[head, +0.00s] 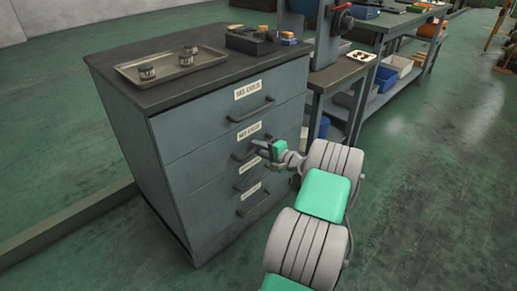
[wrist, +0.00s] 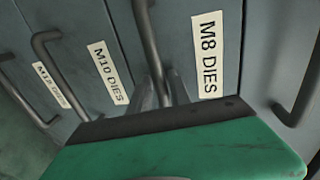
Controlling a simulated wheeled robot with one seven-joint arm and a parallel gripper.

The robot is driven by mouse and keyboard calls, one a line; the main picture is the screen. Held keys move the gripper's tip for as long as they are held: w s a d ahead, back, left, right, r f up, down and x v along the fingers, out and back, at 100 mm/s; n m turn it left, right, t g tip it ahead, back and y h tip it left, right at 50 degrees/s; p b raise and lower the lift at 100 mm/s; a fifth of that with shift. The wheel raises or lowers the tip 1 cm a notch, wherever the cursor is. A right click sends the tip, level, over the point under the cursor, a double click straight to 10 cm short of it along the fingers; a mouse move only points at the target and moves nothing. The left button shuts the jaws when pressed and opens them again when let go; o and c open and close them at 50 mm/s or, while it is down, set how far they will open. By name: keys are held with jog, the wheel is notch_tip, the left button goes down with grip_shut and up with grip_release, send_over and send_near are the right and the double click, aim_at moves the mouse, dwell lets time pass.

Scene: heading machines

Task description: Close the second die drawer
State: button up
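The grey drawer cabinet (head: 178,185) stands left of centre in the head view, with a stack of labelled drawers. The second drawer from the top (head: 215,157) has a white label and a bar handle. In the wrist view its label (wrist: 207,55) reads M8 DIES, and its handle (wrist: 149,40) runs down toward my fingertips. My gripper (head: 263,147) is at this handle in the head view. In the wrist view the fingertips (wrist: 163,92) sit at the handle; whether they are closed on it is unclear. Any gap behind this drawer's front is too small to tell.
The top drawer (head: 225,112) looks flush. The M10 DIES drawer label (wrist: 108,72) is beside it in the wrist view. A tray with small dies (head: 170,68) and a dark box (head: 250,40) lie on the cabinet top. A workbench (head: 340,75) stands to the right. Green floor is clear in front.

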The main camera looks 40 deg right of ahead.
jog(key=p+v, duration=0.2)
jog(key=v, duration=0.5)
jog(key=shift+s, duration=0.4)
jog(key=shift+r, duration=0.1)
